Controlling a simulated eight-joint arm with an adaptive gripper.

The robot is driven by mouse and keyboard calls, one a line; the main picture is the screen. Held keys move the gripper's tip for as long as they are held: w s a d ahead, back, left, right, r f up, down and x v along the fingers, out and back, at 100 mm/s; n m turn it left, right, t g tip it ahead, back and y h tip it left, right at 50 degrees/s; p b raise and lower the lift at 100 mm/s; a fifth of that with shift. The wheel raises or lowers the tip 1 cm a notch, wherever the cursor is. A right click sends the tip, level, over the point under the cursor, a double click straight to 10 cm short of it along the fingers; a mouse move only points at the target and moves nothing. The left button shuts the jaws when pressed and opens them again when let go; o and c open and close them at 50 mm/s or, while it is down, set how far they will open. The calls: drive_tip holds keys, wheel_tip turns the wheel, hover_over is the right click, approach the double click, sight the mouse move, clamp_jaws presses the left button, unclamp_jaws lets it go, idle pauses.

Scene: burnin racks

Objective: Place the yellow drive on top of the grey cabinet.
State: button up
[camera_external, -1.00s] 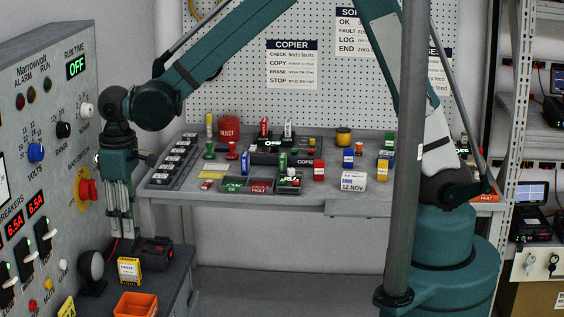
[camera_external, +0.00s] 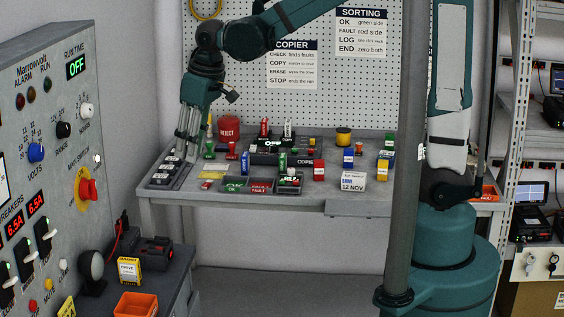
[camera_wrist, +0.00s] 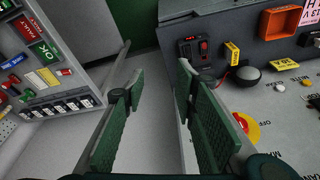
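The yellow drive (camera_external: 127,270), a small box with a white label, stands upright on top of the grey cabinet (camera_external: 171,281) at the lower left. A yellow box that looks like the same drive shows in the wrist view (camera_wrist: 232,53), beyond my fingers and to the right. My gripper (camera_external: 177,156) hangs in front of the left end of the workbench, well above and behind the drive. In the wrist view its green-padded fingers (camera_wrist: 156,92) are apart with nothing between them. Nothing touches the drive from my side.
An orange bin (camera_external: 136,305), a dark round lamp (camera_external: 92,268) and a black-and-red device (camera_external: 156,251) share the cabinet top. The control panel (camera_external: 50,130) rises at the left. The workbench (camera_external: 270,203) holds a black strip, stamps, trays and coloured boxes.

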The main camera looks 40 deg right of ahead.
drive_tip(key=s+d+r+m+t, duration=0.1)
drive_tip(key=s+d, duration=0.3)
drive_tip(key=d, duration=0.7)
drive_tip(key=s+d+r+m+t+h, duration=0.1)
drive_tip(key=s+d, duration=0.4)
drive_tip(key=d, duration=0.6)
drive_tip(key=s+d+r+m+t, duration=0.2)
drive_tip(key=s+d+m+t, duration=0.1)
drive_tip(key=d, duration=0.8)
drive_tip(key=shift+s+r+m, duration=0.2)
drive_tip(key=shift+s+m, duration=0.2)
drive_tip(key=shift+s, duration=0.45)
drive_tip(key=shift+d+f, duration=0.1)
wheel_tip(320, 180, down, 20)
drive_tip(key=b, duration=2)
drive_tip(key=shift+f, duration=0.15)
idle(0.7)
